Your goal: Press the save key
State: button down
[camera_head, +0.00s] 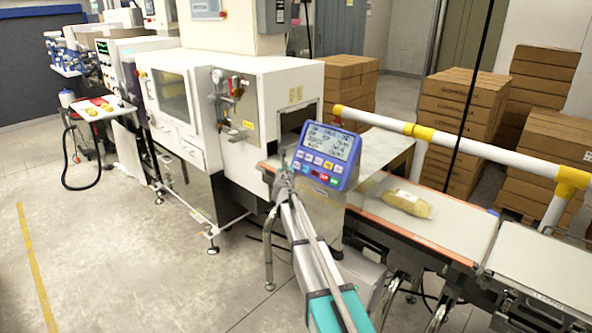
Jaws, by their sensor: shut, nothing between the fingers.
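A blue control panel (325,157) with a pale lit display (330,143) stands beside the belt, tilted back. Below the display are small coloured keys in two rows, including a red key (323,176) and a green key (335,180). Their labels are too small to read, so I cannot tell which is the save key. My arm reaches up from the bottom, and my gripper (283,181) is at the panel's lower left corner in the picture. It is shut and empty. I cannot tell whether it touches the panel.
A conveyor belt (455,229) carries a yellowish wrapped pack (407,203), right of the panel. A yellow and white rail (465,146) runs behind it. A white machine cabinet (182,108) stands left. Cardboard boxes (463,103) are stacked behind. The floor at left front is mostly clear.

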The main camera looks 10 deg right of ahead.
aim_at(294, 163)
jog(key=shift+w+d+f+b, duration=0.25)
jog(key=shift+w+d+f, duration=0.15)
jog(key=shift+d, duration=0.15)
jog(key=shift+w+d+f+b, duration=0.25)
jog(key=shift+w+d, duration=0.15)
jog(key=shift+d, duration=0.1)
jog(key=shift+w+d+f+b, duration=0.35)
jog(key=shift+w+d, duration=0.1)
jog(key=shift+d, duration=0.15)
dwell(2.1)
dwell(0.4)
jog(key=shift+s+a+r+p, duration=0.35)
jog(key=shift+s+a+p, duration=0.1)
jog(key=shift+a, duration=0.15)
jog(key=shift+a+r, duration=0.1)
jog(key=shift+s+a+r+p, duration=0.55)
jog(key=shift+s+a, duration=0.1)
jog(key=shift+a, duration=0.25)
jog(key=shift+s+a+r+p, duration=0.5)
jog(key=shift+s+a, duration=0.15)
jog(key=shift+a, duration=0.2)
jog(key=shift+s+a+r+p, duration=0.45)
jog(key=shift+s+a, duration=0.05)
jog(key=shift+a, duration=0.2)
jog(key=shift+s+a+r+p, duration=0.45)
jog(key=shift+s+a, duration=0.1)
jog(key=shift+a, duration=0.2)
jog(key=shift+s+a+r+p, duration=0.45)
jog(key=shift+s+a, duration=0.05)
jog(key=shift+a, duration=0.2)
